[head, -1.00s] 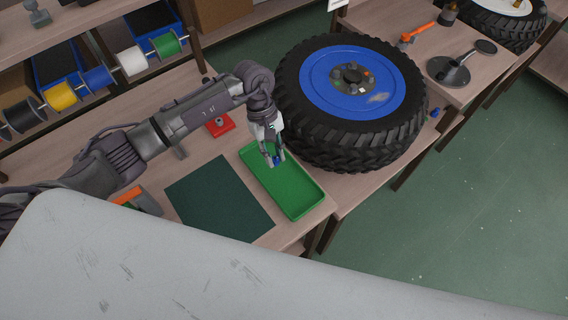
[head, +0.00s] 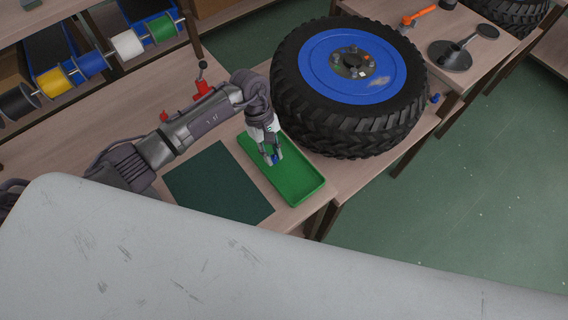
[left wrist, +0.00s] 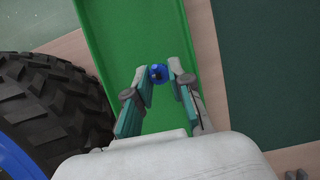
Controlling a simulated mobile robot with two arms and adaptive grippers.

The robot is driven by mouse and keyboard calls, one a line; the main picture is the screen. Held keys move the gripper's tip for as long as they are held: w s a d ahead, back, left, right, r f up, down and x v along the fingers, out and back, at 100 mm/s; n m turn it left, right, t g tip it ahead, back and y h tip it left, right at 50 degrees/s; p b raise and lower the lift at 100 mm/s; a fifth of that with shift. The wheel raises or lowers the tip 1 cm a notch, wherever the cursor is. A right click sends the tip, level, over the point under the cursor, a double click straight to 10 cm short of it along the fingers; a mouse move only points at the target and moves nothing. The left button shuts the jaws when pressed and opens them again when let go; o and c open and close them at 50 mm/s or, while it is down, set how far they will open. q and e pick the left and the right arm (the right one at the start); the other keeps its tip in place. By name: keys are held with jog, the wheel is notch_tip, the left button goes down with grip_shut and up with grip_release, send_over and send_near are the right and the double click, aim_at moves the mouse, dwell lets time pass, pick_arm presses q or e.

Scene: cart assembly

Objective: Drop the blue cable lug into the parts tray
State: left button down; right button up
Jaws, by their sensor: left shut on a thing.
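The blue cable lug (head: 274,160) is between the fingertips of my left gripper (head: 271,158). In the left wrist view the lug (left wrist: 158,73) shows as a small blue ring at the tips of the left gripper (left wrist: 157,82), which is shut on it. The green parts tray (head: 304,184) lies on the bench, and the gripper with the lug is over it. The tray (left wrist: 135,25) also fills the middle of the left wrist view behind the lug. I cannot tell the exact height of the lug above the tray floor. My right gripper is not in view.
A red tool (head: 203,88) is behind my left arm. Cable spools (head: 90,63) hang at the back left.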

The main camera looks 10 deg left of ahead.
pick_arm(q)
jog(key=c, duration=1)
grip_release()
jog(key=shift+o, duration=0.2)
jog(key=v, duration=1.2)
jog(key=shift+f, duration=0.1)
